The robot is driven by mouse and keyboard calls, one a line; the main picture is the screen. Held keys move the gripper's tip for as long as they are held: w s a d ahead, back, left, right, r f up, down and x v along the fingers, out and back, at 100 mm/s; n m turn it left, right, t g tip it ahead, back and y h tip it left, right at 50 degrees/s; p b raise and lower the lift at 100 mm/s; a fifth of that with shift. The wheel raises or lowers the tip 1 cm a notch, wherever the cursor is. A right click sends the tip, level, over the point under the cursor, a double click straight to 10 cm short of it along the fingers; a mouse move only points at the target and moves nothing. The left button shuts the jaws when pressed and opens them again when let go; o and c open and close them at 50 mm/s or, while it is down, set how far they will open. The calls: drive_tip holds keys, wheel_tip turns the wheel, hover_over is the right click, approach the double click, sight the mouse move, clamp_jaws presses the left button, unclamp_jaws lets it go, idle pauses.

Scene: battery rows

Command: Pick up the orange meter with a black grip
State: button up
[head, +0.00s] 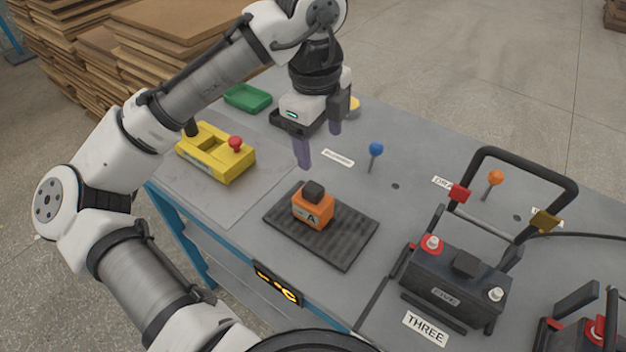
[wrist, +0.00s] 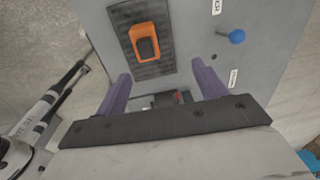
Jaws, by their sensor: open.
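The orange meter (head: 313,208) with a black grip (head: 313,190) on top stands upright on a dark ribbed mat (head: 345,250) near the table's front edge. Its front face carries a letter A. In the wrist view the meter (wrist: 137,35) with its black grip (wrist: 146,48) lies ahead of the fingers, on the mat (wrist: 160,16). My gripper (head: 319,145) is open and empty, with two purple fingers pointing down. It is above the table, behind the meter in the head view. In the wrist view my gripper (wrist: 163,85) shows both fingers spread apart, with nothing between the tips.
A yellow block with a red knob (head: 216,153) and a green tray (head: 247,98) are at the left. A blue ball on a pin (head: 376,149) stands behind the mat. A black battery (head: 455,283) with a tall handle stands at the right, beside an orange ball on a pin (head: 495,178).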

sight(312, 187)
drive_tip(key=shift+s+a+f+g+y, duration=0.2)
drive_tip(key=shift+s+a+f, duration=0.1)
drive_tip(key=shift+f, duration=0.2)
drive_tip(key=shift+s+a+f+g+y, duration=0.2)
drive_tip(key=shift+s+a+f, duration=0.1)
drive_tip(key=shift+f, duration=0.15)
wheel_tip(312, 187, down, 6)
drive_tip(key=shift+f, duration=0.1)
drive_tip(key=shift+d+f, duration=0.1)
drive_tip(key=shift+f, duration=3.05)
drive_tip(key=c, duration=1.2)
